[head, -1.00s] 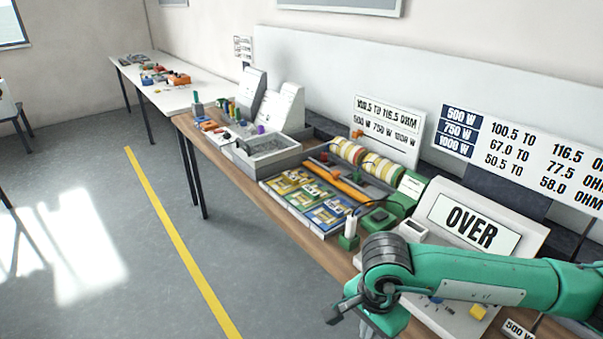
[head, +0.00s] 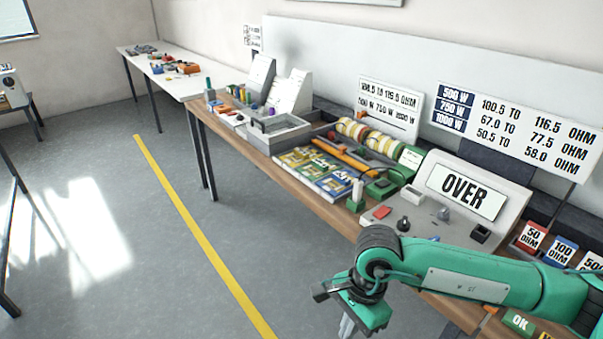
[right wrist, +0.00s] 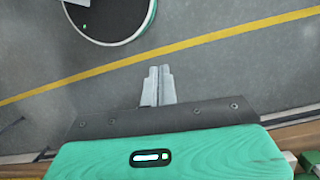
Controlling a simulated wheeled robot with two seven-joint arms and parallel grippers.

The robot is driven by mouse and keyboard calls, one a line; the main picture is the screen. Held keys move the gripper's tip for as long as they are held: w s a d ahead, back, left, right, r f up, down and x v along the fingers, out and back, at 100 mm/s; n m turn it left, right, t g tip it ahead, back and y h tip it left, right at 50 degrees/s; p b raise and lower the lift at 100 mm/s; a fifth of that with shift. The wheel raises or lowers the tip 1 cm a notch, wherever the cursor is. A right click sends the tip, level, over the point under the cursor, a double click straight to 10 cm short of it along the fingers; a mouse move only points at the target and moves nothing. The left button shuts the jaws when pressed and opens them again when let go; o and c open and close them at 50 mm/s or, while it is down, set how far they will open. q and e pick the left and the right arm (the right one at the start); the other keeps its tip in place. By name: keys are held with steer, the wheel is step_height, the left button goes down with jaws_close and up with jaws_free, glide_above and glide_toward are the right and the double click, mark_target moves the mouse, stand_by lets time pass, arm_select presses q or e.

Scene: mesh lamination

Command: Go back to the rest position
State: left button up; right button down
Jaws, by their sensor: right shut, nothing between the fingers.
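My right arm comes in from the right in the head view, and its gripper (head: 347,326) hangs just off the front edge of the wooden workbench (head: 330,208). In the right wrist view the two fingers of the right gripper (right wrist: 158,84) are together, with nothing between them and floor below. My left gripper is in neither view.
The bench carries an "OVER" display (head: 466,192), a rack of colourful cards (head: 316,172), a grey tray (head: 275,131) and labelled bins (head: 530,237). A white table (head: 165,72) stands farther back.

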steer(key=w+a+f+m+g+y, duration=0.2)
steer(key=w+a+m+g+y, duration=0.15)
steer(key=a+m+y, duration=0.65)
steer(key=w+a+f+m+t+y, duration=0.1)
steer(key=w+f+m+t+y, duration=0.5)
steer(key=w+m, duration=0.35)
steer(key=w+d+f+m+t+h, duration=0.1)
steer(key=d+f+m+t+h, duration=0.5)
steer(key=f+m, duration=0.6)
steer(key=d+f+m+t+h, duration=0.3)
steer(key=d+f+m+t, duration=0.2)
steer(key=d+f+m, duration=0.65)
steer(key=s+d+f+m+g+h, duration=0.2)
steer(key=s+d+f+m+h, duration=0.2)
steer(key=s+f, duration=0.7)
steer(key=s+d+f+m+g+h, duration=0.25)
steer(key=s+d+f+m, duration=0.2)
steer(key=s+f, duration=0.7)
steer(key=s+d+f+m+g+h, duration=0.1)
steer(key=s+f+m+g, duration=0.2)
steer(key=s, duration=1)
steer(key=s+d+f+m+g+h, duration=0.1)
steer(key=s+f+m+g, duration=0.2)
steer(key=s+f, duration=0.4)
steer(key=s, duration=0.7)
steer(key=shift+d, duration=0.15)
